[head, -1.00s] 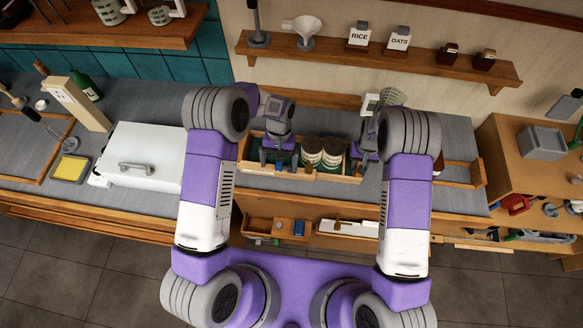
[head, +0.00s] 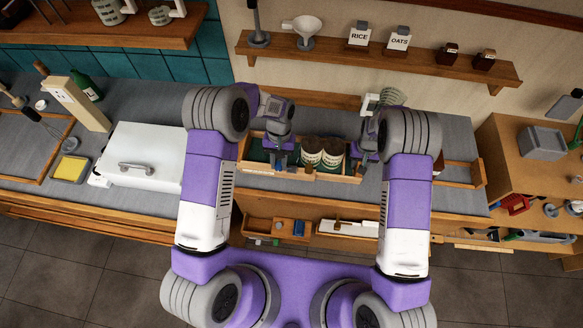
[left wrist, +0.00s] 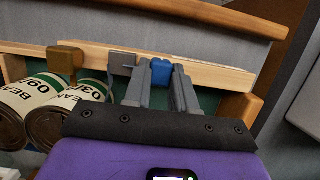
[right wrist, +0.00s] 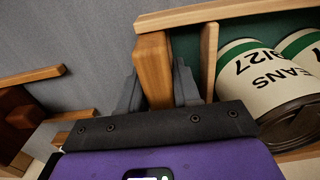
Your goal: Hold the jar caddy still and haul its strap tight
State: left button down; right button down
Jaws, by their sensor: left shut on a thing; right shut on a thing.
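The jar caddy is a long wooden box (head: 318,175) with a green lining on the counter, holding label-wrapped bean jars (head: 312,150). In the left wrist view the jars (left wrist: 48,95) lie left of my gripper. My left gripper (head: 280,160) is shut on a small blue tab (left wrist: 161,70) at the caddy's long wall. A brown block (left wrist: 66,58) and a grey clip (left wrist: 122,62) sit on that wall nearby. My right gripper (head: 366,158) is shut on the caddy's wooden end piece (right wrist: 153,70). I cannot make out the strap's run.
A white lidded box (head: 140,160) stands left on the counter. A wooden tray (head: 460,174) lies to the right. A shelf (head: 380,58) with a funnel and labelled holders hangs behind. An open drawer (head: 285,230) sits below the front edge.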

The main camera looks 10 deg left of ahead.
aim_at(256, 167)
pick_arm(q)
jog(key=shift+a, duration=0.1)
dwell(0.4)
jog(key=shift+a, duration=4)
jog(key=shift+c, duration=0.2)
grip_release()
jog(key=shift+d, duration=0.15)
jog(key=shift+r, duration=0.1)
notch_tip(256, 167, up, 7)
